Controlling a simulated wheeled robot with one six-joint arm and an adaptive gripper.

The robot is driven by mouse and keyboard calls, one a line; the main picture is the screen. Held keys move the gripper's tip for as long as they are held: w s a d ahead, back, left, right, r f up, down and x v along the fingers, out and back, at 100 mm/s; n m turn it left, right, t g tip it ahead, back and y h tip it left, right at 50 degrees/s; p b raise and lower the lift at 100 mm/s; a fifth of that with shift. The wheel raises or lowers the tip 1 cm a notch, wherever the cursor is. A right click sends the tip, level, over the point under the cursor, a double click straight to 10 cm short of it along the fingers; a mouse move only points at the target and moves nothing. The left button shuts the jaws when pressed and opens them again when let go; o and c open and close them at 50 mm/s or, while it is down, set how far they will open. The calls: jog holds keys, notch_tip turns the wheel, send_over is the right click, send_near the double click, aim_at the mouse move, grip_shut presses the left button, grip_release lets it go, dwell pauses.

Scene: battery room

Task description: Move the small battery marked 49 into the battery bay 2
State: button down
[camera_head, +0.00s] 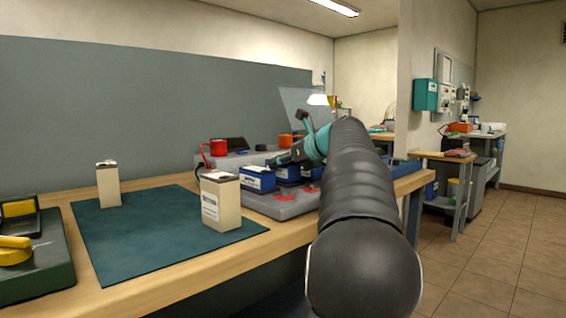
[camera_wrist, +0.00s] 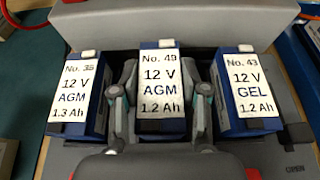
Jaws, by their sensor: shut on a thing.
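The small battery marked No. 49 (camera_wrist: 160,88), blue with a white label reading 12 V AGM 1.2 Ah, is in the middle of the wrist view. My gripper (camera_wrist: 161,104) is shut on it, one finger on each side. It stands between a battery marked No. 35 (camera_wrist: 80,92) on the left and one marked No. 43 (camera_wrist: 246,88) on the right. In the head view my gripper (camera_head: 288,160) is over the row of blue batteries on the grey holder (camera_head: 262,206). I cannot tell whether No. 49 is seated or lifted. No bay number is readable.
Two cream batteries, one near (camera_head: 221,204) and one farther back (camera_head: 108,186), stand on a dark green mat (camera_head: 150,240). A dark tray with yellow items (camera_head: 40,262) is at left. Much of the mat is clear.

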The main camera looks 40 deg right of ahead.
jog(key=shift+f+b, duration=0.3)
jog(key=shift+f, duration=0.2)
jog(key=c, duration=0.9)
grip_release()
jog(key=shift+o, duration=0.2)
jog(key=shift+f, duration=0.1)
jog(key=shift+p+v, duration=1.6)
jog(key=shift+v, duration=3.75)
jog(key=shift+s, duration=0.2)
jog(key=shift+s, duration=0.1)
